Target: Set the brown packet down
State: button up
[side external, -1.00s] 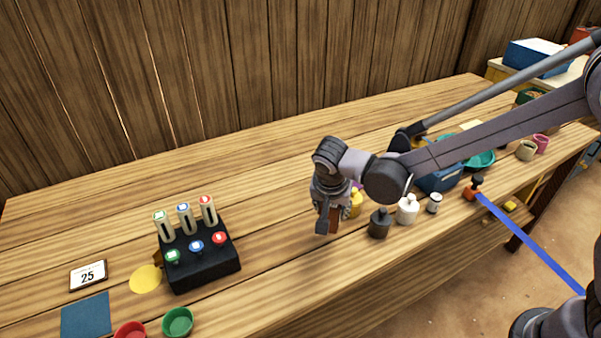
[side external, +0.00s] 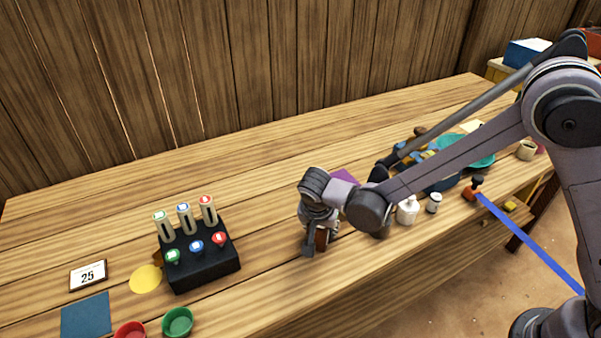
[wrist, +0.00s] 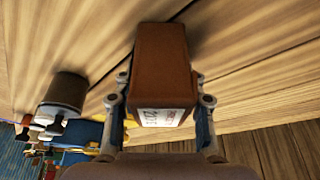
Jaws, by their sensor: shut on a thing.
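The brown packet (wrist: 162,62) is a small box with a white printed label, held between the fingers of my gripper (wrist: 160,105) in the wrist view. In the side external view my gripper (side external: 312,245) is low over the front part of the wooden table (side external: 270,190), with the brown packet (side external: 322,237) partly hidden by the fingers. I cannot tell whether the packet's bottom touches the table.
A black rack (side external: 205,262) with several coloured knobs and tubes stands to the left. A white bottle (side external: 407,211), a small jar (side external: 434,203) and a teal bowl (side external: 478,155) are to the right. Bare table lies between the rack and my gripper.

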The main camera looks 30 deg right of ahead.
jog(key=o, duration=1.3)
jog(key=v, duration=1.2)
jog(key=s+d+r+n+t+y, duration=0.1)
jog(key=s+d+r+n, duration=0.1)
jog(key=d, duration=0.4)
jog(key=s+d+r+n+t+y, duration=0.1)
jog(key=s+d+r+n, duration=0.1)
jog(key=s+d+n, duration=0.2)
jog(key=s+d+r+n+t+y, duration=0.1)
jog(key=s+d+r+n, duration=0.1)
jog(key=s+d, duration=0.5)
jog(key=shift+s+d+r+n+t, duration=0.1)
jog(key=shift+d+n+t, duration=0.15)
jog(key=shift+d, duration=0.55)
jog(key=shift+s+d+n+t, duration=0.15)
jog(key=shift+d+n, duration=0.1)
jog(key=shift+d, duration=0.6)
jog(key=shift+w, duration=0.15)
